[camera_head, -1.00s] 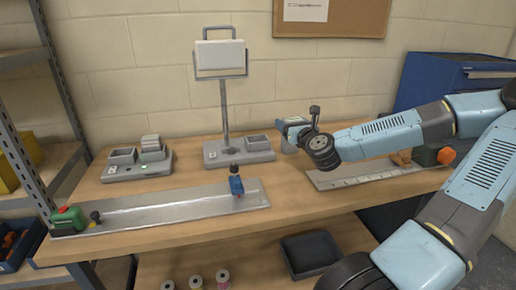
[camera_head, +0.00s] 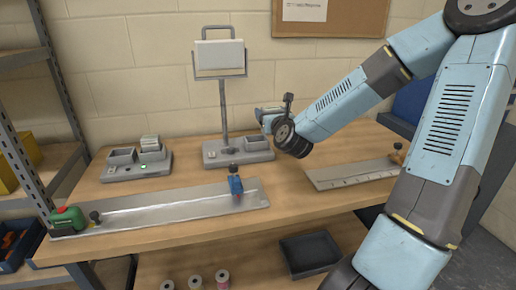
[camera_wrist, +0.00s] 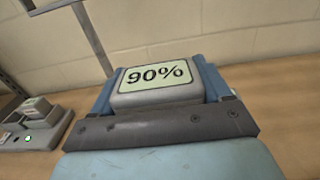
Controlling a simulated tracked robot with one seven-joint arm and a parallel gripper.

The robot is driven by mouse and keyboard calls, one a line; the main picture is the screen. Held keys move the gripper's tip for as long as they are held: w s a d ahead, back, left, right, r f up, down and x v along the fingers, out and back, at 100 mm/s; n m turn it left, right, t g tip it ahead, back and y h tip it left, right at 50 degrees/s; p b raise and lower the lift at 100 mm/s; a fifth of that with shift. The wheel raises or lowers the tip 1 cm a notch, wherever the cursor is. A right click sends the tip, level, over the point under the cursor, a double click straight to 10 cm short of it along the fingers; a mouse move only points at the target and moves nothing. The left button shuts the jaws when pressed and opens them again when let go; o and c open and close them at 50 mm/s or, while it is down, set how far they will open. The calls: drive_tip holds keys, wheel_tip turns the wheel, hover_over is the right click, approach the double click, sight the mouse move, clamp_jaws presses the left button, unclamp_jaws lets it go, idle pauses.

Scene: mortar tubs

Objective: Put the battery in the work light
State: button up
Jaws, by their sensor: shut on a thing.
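The work light (camera_head: 220,57) stands at the back of the bench, its lamp on a pole above a grey base (camera_head: 225,153). The right part of the base has an open-topped socket (camera_head: 256,141). My gripper (camera_head: 268,118) is just right of the pole, above and behind the socket side, apart from the base. In the wrist view it is shut on a grey battery (camera_wrist: 158,94) whose label reads 90%, between two blue fingers. The battery's lower part is hidden. A charger (camera_head: 125,174) at the left holds another battery (camera_head: 150,143); its left bay looks empty.
A long metal rail (camera_head: 150,210) lies along the front, with a blue clamp (camera_head: 236,185) and a green piece (camera_head: 68,220) on it. Another metal strip (camera_head: 345,175) lies at right. The bench between them is clear. A dark tray (camera_head: 312,253) sits below.

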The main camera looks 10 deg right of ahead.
drive_tip(key=shift+w+a+f, duration=0.35)
drive_tip(key=shift+w+f, duration=1.2)
drive_tip(key=shift+w, duration=0.75)
drive_tip(key=shift+w+a+f, duration=0.3)
drive_tip(key=shift+w+f, duration=1.3)
drive_tip(key=shift+w, duration=0.65)
drive_tip(key=shift+w+a+f, duration=0.35)
drive_tip(key=shift+w+f, duration=1.2)
drive_tip(key=shift+w, duration=0.75)
wheel_tip(320, 180, down, 4)
drive_tip(key=shift+w+r, duration=0.15)
drive_tip(key=shift+r, duration=0.1)
drive_tip(key=shift+f, duration=0.15)
